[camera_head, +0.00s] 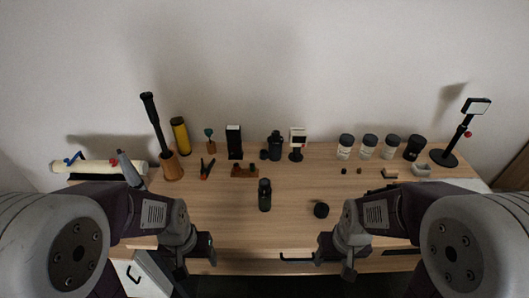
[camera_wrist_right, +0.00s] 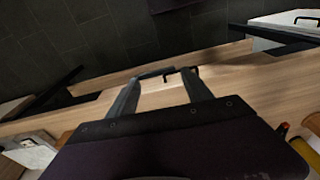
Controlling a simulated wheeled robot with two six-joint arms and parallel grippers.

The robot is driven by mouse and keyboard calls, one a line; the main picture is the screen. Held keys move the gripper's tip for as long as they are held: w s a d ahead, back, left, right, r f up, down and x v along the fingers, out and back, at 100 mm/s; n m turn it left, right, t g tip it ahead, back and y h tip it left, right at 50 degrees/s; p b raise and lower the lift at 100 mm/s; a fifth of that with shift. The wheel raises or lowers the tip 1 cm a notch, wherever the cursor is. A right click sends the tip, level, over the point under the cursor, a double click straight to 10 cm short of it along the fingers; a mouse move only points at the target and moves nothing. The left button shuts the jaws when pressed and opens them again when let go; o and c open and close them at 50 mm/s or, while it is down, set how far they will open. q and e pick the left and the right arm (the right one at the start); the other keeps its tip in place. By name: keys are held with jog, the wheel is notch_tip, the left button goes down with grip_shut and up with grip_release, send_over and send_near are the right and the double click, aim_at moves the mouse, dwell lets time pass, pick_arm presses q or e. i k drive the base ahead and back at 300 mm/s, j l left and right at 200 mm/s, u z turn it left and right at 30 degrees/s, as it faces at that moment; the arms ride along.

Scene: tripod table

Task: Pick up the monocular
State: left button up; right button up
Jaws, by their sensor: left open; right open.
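A small black cylinder that looks like the monocular (camera_head: 264,195) stands or lies near the middle of the wooden table (camera_head: 225,225); its exact pose is hard to tell. My left gripper (camera_head: 195,258) is at the table's front edge, in front and to the left of it, open and empty. My right gripper (camera_head: 338,258) is at the front edge, in front and to the right, open and empty. In the right wrist view its spread fingers (camera_wrist_right: 165,75) show over the table edge, and the monocular is not visible.
A small round black object (camera_head: 321,209) lies right of the monocular. Several dark-lidded jars (camera_head: 345,147) stand at the back right. Bare wood surrounds the monocular.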

aim_at(263, 200)
jog(key=j+z, duration=0.6)
jog(key=z, duration=0.15)
jog(key=j+z, duration=0.4)
jog(key=i+l, duration=0.05)
jog(key=l, duration=0.05)
